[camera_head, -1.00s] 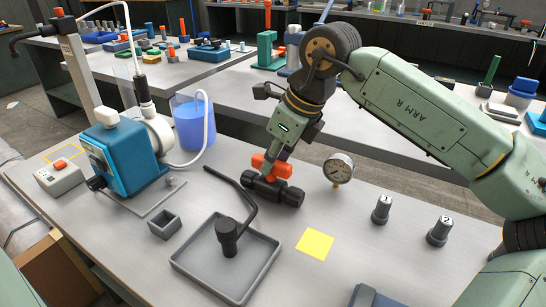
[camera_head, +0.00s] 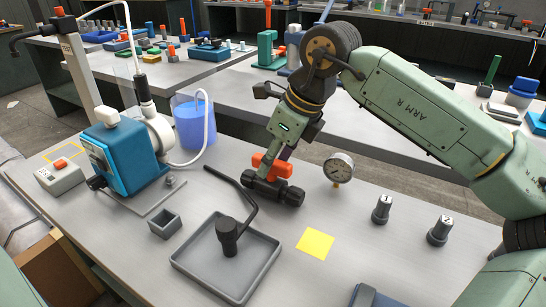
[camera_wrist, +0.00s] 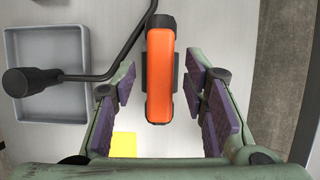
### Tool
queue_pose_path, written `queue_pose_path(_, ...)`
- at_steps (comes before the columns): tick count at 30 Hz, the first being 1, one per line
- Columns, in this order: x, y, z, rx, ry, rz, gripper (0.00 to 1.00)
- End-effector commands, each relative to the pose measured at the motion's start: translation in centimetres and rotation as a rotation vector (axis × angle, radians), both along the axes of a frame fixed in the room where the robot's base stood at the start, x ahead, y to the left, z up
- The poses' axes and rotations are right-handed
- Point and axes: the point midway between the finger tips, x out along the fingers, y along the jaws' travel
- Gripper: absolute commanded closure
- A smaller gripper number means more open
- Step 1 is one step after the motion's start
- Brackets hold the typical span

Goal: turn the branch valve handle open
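The orange branch valve handle (camera_head: 284,170) sits on top of a black valve body (camera_head: 292,196) on the bench. In the head view it lies roughly along the body, partly hidden by my gripper (camera_head: 277,164). In the wrist view the handle (camera_wrist: 161,75) is upright in the picture, between the purple finger pads of my gripper (camera_wrist: 160,90). The gripper is open, with a visible gap on each side of the handle. The black body (camera_wrist: 178,72) shows beneath the handle.
A pressure gauge (camera_head: 339,168) stands close right. A blue pump (camera_head: 122,155) is farther left, and a yellow square (camera_head: 315,243) lies in front.

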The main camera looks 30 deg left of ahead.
Motion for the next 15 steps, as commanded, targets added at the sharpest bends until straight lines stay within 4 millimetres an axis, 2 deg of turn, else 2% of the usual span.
queue_pose_path(5,0.1,-0.6,1.5,0.001,-0.001,-0.003,0.60)
queue_pose_path(15,0.3,-3.2,8.0,0.001,-0.003,-0.002,0.60)
